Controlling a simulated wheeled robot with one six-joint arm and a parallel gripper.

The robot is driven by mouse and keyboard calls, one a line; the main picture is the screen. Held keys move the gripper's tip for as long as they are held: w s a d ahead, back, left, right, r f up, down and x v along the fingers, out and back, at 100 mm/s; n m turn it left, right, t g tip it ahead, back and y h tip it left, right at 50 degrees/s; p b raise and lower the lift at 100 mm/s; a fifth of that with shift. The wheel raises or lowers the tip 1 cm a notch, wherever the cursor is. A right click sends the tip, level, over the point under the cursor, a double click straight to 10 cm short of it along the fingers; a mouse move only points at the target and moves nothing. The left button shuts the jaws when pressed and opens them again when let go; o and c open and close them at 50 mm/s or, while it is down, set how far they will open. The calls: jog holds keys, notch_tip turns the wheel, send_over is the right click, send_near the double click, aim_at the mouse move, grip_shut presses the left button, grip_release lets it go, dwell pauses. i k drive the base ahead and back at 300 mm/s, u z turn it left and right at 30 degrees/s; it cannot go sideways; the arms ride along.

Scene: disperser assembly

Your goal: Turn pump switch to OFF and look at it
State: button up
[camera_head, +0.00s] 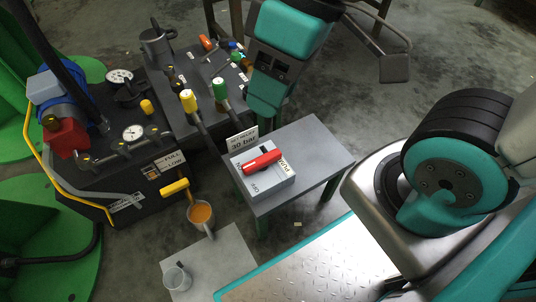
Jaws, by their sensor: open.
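The pump switch (262,161) is a red lever on top of a light grey box (272,184). The box sits on a small grey table (318,150) in the middle of the head view. The lever lies across the box, from lower left to upper right. Lettering on the box's right side looks like part of "PUMP". I cannot tell for certain which position the lever marks. My arm (450,175) is at the right, and my gripper's fingertips do not show.
A dark machine bench (130,180) with gauges and yellow and green handles stands at the left. An orange-filled mug (201,215) and a clear cup (177,279) are at lower left.

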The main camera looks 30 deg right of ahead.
aim_at(261, 162)
jog(key=k, duration=0.95)
jog(key=u, duration=1.25)
jog(key=i, duration=1)
jog(key=z, duration=1.25)
